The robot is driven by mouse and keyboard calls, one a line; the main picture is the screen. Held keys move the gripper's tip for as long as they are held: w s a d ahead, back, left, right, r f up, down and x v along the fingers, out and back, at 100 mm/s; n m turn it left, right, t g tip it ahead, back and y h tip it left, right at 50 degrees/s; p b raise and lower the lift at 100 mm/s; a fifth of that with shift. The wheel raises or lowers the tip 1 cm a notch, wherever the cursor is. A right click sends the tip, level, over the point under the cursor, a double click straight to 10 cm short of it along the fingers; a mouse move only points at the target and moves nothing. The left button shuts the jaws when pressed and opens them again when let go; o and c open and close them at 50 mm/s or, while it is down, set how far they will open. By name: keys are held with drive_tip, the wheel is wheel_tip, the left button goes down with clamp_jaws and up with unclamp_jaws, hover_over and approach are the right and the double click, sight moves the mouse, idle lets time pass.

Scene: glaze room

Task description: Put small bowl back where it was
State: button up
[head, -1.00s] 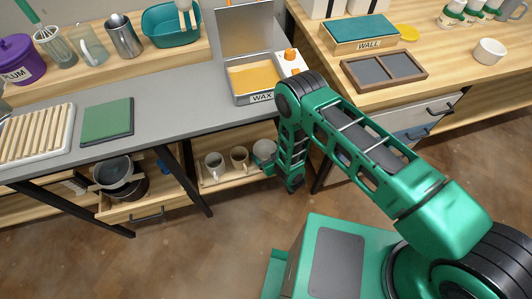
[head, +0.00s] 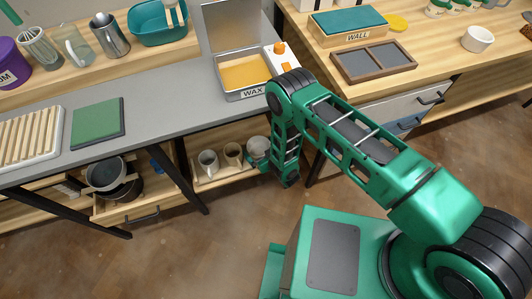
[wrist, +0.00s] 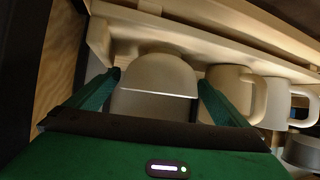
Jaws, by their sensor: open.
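The small pale bowl (head: 258,146) sits at the right end of the low wooden shelf (head: 226,174), beside two mugs. In the wrist view the bowl (wrist: 155,73) lies between the two green fingers of my gripper (wrist: 158,88). The fingers are spread, one on each side of it, and close to its sides. Whether either finger touches it I cannot tell. In the head view my gripper (head: 260,163) is down at the shelf and partly covers the bowl.
A white mug (head: 208,162) and a tan mug (head: 233,154) stand left of the bowl; in the wrist view a mug (wrist: 232,88) is close on the right. A light shelf rail (wrist: 200,38) runs behind the bowl. The grey bench (head: 165,103) is above; its dark leg (head: 185,175) stands left.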

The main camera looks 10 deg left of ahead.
drive_tip(key=v, duration=1.1)
drive_tip(key=shift+d, duration=0.15)
drive_tip(key=shift+s, duration=0.1)
